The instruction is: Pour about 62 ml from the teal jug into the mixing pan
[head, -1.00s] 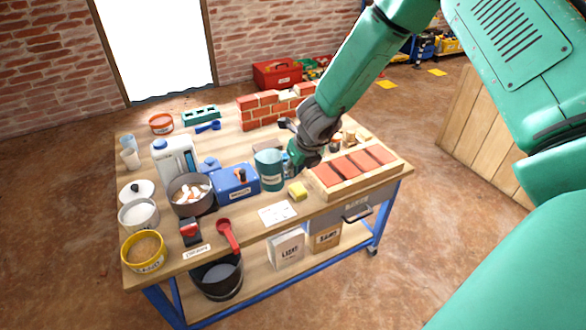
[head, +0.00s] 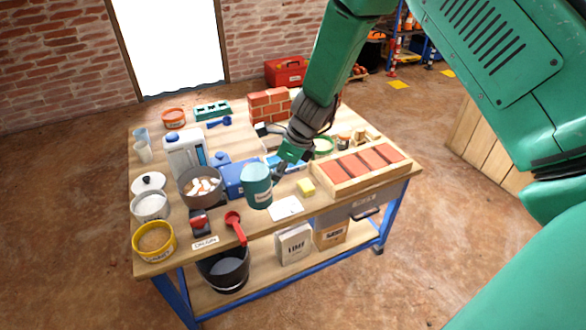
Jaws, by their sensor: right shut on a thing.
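The teal jug (head: 257,190) is upright near the front middle of the workbench, partly covering the right end of a blue box. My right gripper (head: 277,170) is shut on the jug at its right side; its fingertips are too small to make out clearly. I cannot tell how far the jug's base is above the bench top. A dark grey pan (head: 203,203), likely the mixing pan, stands left of the jug with pale and orange-brown chunks in it. The jug's contents are not visible. My left gripper is out of view.
The blue box (head: 229,180) stands between pan and jug. A white container (head: 183,155) is behind the pan. A brick tray (head: 320,188) is at right. A black bucket (head: 223,270) is on the lower shelf.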

